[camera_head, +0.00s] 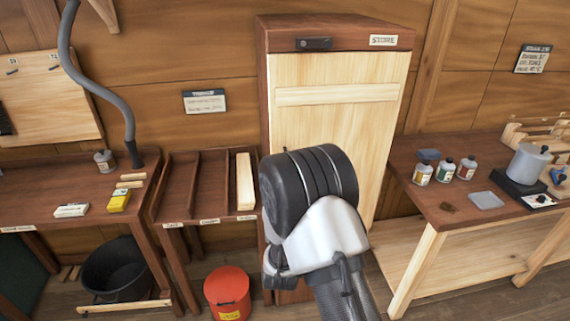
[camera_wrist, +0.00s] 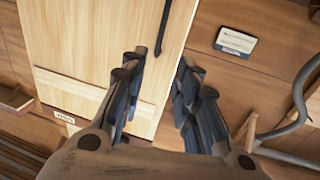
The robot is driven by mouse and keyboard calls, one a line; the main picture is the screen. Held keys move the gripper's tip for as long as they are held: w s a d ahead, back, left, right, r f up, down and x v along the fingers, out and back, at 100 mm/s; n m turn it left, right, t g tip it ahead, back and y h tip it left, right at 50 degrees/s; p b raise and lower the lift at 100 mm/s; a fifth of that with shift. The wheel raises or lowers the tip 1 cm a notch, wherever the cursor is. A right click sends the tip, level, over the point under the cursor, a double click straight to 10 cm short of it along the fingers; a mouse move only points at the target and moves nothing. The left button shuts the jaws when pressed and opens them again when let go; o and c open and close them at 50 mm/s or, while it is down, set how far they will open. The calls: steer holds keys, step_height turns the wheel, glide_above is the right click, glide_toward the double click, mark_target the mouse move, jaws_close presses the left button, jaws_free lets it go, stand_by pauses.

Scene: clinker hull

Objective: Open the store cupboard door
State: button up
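The store cupboard (camera_head: 262,90) stands against the back wall with a dark frame and a "STORE" label (camera_head: 383,40). Its pale wood door (camera_head: 340,125) looks shut, with a crosswise batten. In the wrist view, which is turned over, the door (camera_wrist: 95,50) fills the upper left. A dark bar, apparently the handle (camera_wrist: 165,22), lies near its edge. My gripper (camera_wrist: 160,75) is open and empty, its fingers apart in front of the door edge, below the bar in the picture. In the head view my arm hides the gripper and the lower door.
A bench with jars (camera_head: 445,170) stands right of the cupboard. A low divided rack (camera_head: 190,185) and another bench (camera_head: 35,190) stand left. A grey hose (camera_wrist: 300,95) shows right of my gripper.

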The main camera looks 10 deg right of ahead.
steer(key=w+d, duration=0.1)
steer(key=w, duration=0.4)
steer(key=w+d+b, duration=0.1)
steer(key=w, duration=0.5)
steer(key=w+d+b, duration=0.1)
steer(key=w, duration=0.4)
steer(key=shift+w+d, duration=0.2)
steer(key=shift+w, duration=0.2)
jaws_close()
